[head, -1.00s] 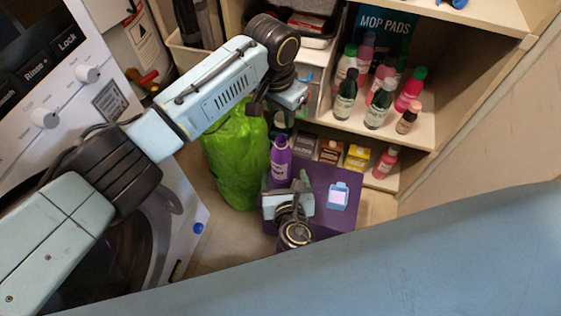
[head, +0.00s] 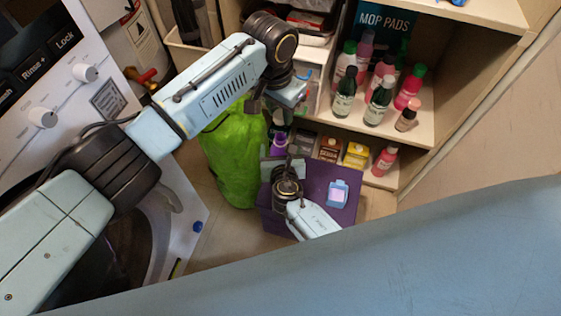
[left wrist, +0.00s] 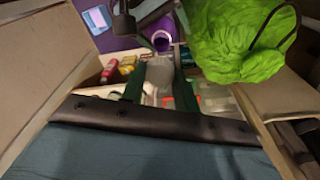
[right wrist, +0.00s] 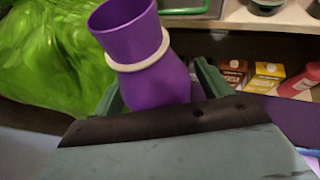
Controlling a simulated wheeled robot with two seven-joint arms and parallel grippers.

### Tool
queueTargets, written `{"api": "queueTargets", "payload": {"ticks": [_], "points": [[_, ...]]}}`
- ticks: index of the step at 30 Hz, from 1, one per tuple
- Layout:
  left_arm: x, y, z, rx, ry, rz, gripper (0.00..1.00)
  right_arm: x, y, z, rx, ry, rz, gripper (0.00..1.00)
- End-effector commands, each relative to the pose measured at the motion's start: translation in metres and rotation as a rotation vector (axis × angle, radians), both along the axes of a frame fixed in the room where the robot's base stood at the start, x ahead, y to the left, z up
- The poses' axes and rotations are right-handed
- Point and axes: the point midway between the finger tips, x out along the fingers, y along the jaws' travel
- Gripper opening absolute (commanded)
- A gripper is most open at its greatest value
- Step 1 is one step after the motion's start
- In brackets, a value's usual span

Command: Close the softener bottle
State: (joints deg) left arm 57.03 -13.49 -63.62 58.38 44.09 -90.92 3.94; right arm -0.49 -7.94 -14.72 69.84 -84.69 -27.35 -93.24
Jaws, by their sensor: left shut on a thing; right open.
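The purple softener bottle (right wrist: 152,75) stands on a purple box (head: 314,200). Its mouth is open, with a pale ring around the neck, in the right wrist view. It shows partly in the head view (head: 279,141) and in the left wrist view (left wrist: 158,34). My right gripper (right wrist: 165,82) is open, with a finger on each side of the bottle. My left gripper (left wrist: 160,75) is shut on a pale grey piece (left wrist: 160,72), which looks like a cap; its shape is unclear. In the head view, my left gripper (head: 268,112) is above and beside the bottle.
A bright green bag (head: 232,160) stands left of the box. Shelves (head: 418,140) behind hold several small bottles, and small cartons (head: 330,149) stand on the lower shelf. A washing machine (head: 60,95) is at the left. My left arm crosses the upper left.

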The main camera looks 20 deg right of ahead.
Motion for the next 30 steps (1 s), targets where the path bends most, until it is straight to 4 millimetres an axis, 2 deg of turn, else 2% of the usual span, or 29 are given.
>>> {"api": "queueTargets", "payload": {"ticks": [10,25,30], "points": [[0.000,0.000,0.000,0.000,0.000,0.000,0.10,0.002,0.000,0.000,0.000,0.000,0.000,0.75],[0.000,0.000,0.000,0.000,0.000,0.000,0.10,0.002,0.000,0.000,0.000,0.000,0.000,0.10],[-0.001,0.001,-0.013,0.002,0.003,0.001,0.10,0.001,0.000,-0.001,0.000,0.000,0.000,0.10]]}}
